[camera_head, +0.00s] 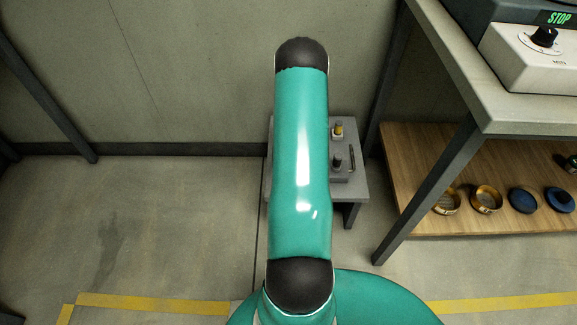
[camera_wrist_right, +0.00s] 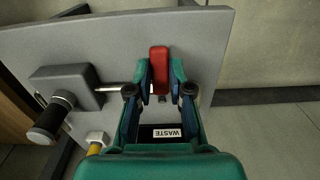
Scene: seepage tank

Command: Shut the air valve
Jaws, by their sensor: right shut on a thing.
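A red handle (camera_wrist_right: 159,62) stands at the end of a thin metal rod above a grey panel in the right wrist view. My right gripper (camera_wrist_right: 160,76) is shut on the red handle, with a teal finger on each side of it. The rod runs left to a dark grey block (camera_wrist_right: 72,82), which also carries a black ribbed knob (camera_wrist_right: 50,118). No label shows which of these is the air valve. In the head view my teal arm hides the red handle and the right gripper. My left gripper is not in view.
The small grey stand (camera_head: 354,185) is by the wall, with a yellow-necked fitting (camera_head: 338,130) on it. A bench (camera_head: 465,90) and a wooden shelf (camera_head: 430,180) with rings stand right. The left floor is clear.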

